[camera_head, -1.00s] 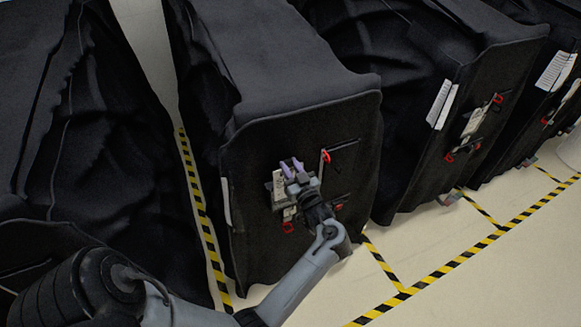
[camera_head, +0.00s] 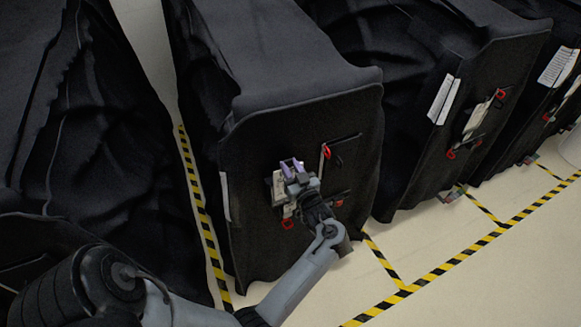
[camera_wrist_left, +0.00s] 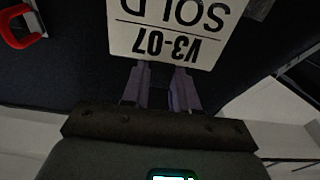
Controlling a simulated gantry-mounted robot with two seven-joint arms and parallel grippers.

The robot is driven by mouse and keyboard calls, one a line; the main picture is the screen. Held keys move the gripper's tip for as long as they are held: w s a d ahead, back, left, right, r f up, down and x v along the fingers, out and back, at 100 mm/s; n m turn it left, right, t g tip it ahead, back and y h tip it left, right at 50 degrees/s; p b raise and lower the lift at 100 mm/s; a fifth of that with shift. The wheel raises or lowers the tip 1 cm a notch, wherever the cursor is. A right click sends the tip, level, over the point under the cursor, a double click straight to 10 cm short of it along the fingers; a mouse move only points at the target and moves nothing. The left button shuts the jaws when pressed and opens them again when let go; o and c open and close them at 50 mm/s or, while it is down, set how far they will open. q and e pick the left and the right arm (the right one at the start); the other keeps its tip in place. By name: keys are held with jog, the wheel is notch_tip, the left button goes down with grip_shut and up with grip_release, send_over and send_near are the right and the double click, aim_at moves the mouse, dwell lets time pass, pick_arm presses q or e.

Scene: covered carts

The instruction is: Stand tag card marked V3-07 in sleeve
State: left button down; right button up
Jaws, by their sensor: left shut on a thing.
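The tag card (camera_wrist_left: 175,30) marked V3-07 and SOLD fills the top of the left wrist view, upside down there. In the head view the pale card (camera_head: 279,186) shows at the front panel of the nearer black covered cart (camera_head: 255,235), partly hidden by my gripper. My left gripper (camera_head: 292,168) is shut on the card; its purple fingers (camera_wrist_left: 163,88) meet the card's edge in the wrist view. I cannot make out the sleeve behind the card and gripper. My right gripper is not in view.
Red clips (camera_head: 327,153) hang on the cart's front panel, with another red one (camera_head: 288,224) lower down. More black covered carts (camera_head: 430,165) with white sheets stand to the right. Yellow-black tape (camera_head: 405,292) marks the pale floor, which is clear in front.

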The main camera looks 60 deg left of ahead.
pick_arm(q)
jog(key=shift+f+b, duration=0.3)
jog(key=shift+f, duration=0.15)
jog(key=c, duration=0.8)
grip_release()
